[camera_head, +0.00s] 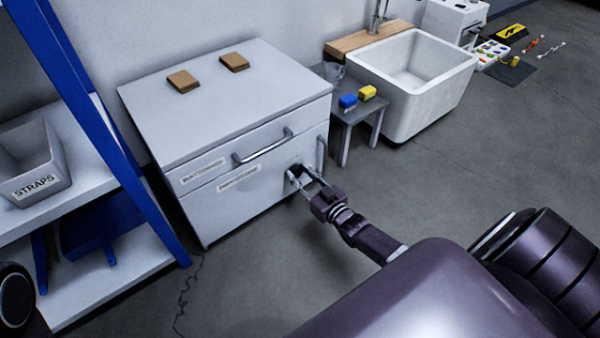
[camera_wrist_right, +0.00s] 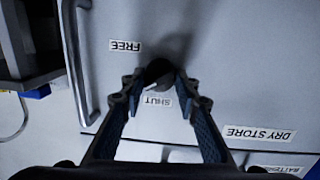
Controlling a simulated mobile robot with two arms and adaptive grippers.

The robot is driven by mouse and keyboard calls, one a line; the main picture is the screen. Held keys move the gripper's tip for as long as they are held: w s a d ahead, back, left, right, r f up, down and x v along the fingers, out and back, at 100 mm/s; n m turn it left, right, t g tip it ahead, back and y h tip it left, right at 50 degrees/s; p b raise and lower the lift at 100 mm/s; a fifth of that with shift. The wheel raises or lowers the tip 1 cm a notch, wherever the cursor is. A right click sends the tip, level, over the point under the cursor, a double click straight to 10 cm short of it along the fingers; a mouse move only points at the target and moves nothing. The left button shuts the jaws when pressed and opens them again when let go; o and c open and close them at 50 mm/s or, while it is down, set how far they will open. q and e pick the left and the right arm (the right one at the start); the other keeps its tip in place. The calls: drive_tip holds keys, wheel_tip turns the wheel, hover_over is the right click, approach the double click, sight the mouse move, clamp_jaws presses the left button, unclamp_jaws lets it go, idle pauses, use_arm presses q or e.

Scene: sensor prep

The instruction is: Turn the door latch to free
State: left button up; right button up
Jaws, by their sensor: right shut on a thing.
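The door latch (camera_wrist_right: 158,72) is a dark round knob on the pale cabinet door (camera_wrist_right: 225,70). Its white mark slants down-left in the right wrist view, towards the SHUT label (camera_wrist_right: 157,100). The FREE label (camera_wrist_right: 125,46) is up and left of the knob there; lettering appears upside down. My right gripper (camera_head: 298,176) is at the cabinet's front, with its fingers (camera_wrist_right: 160,82) on either side of the knob, shut on it. In the head view the fingers mostly hide the knob. My left gripper is out of view.
The door's upright handle (camera_head: 321,153) is right of the latch. A drawer handle (camera_head: 262,147) is above. A small table (camera_head: 362,112) with two blocks and a white sink (camera_head: 415,90) stand right. Blue-framed shelving (camera_head: 110,140) stands left. Floor in front is clear.

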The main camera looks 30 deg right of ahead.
drive_tip(key=m, duration=0.5)
drive_tip(key=shift+d+y, duration=0.1)
drive_tip(key=shift+y, duration=0.3)
drive_tip(key=shift+m, duration=0.8)
drive_tip(key=o, duration=1.2)
drive_tip(key=shift+c, duration=0.2)
drive_tip(key=shift+s+d, duration=0.1)
drive_tip(key=shift+s, duration=0.5)
drive_tip(key=s+r, duration=0.1)
drive_tip(key=s, duration=0.9)
drive_tip(key=shift+s+d, duration=0.35)
drive_tip(key=shift+d, duration=0.1)
